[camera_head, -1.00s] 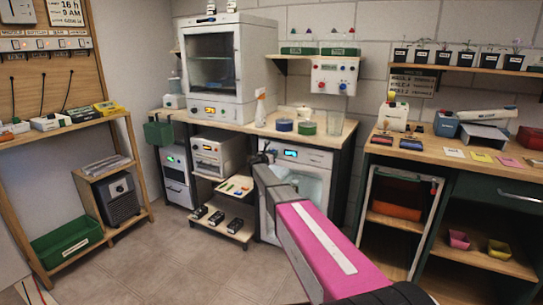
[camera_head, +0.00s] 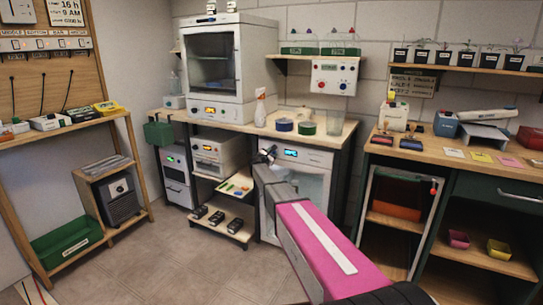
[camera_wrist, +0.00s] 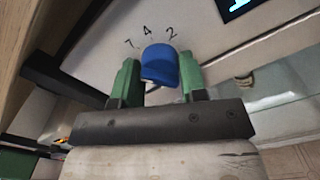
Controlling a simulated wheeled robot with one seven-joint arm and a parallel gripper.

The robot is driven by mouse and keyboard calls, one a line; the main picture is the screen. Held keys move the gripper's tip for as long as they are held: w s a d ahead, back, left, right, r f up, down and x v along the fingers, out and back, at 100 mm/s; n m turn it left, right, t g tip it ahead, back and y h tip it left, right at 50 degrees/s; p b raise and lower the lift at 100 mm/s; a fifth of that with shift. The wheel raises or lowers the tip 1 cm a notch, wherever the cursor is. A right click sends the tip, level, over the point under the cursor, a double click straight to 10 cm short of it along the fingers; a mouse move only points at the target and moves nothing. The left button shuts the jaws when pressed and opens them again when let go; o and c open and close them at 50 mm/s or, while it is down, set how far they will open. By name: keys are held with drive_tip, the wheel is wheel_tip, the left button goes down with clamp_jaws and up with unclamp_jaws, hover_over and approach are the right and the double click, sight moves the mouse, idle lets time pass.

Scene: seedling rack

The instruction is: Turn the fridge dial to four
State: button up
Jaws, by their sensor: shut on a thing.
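The fridge (camera_head: 310,158) is a white front with a lit display under the long bench in the head view. In the wrist view its blue dial (camera_wrist: 159,66) sits on the pale panel, with the marks 7, 4 and 2 in an arc above it. The 4 is above the dial, slightly left of its middle. I cannot make out a pointer mark on the dial. My gripper (camera_wrist: 158,78) has its two green fingers on either side of the dial, shut on it. In the head view my gripper (camera_head: 268,155) is at the fridge's upper left and hides the dial.
The bench (camera_head: 340,128) above the fridge holds tape rolls, a spray bottle and a glass-fronted cabinet (camera_head: 215,65). An open shelf (camera_head: 232,227) with black items stands left of the fridge. Another workbench (camera_head: 490,162) is at right. The floor (camera_head: 170,260) at left is clear.

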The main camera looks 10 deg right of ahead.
drive_tip(key=m, duration=0.5)
drive_tip(key=shift+m, duration=2.5)
drive_tip(key=o, duration=0.9)
drive_tip(key=shift+s, duration=0.1)
drive_tip(key=v, duration=1)
drive_tip(key=shift+s+a, duration=0.25)
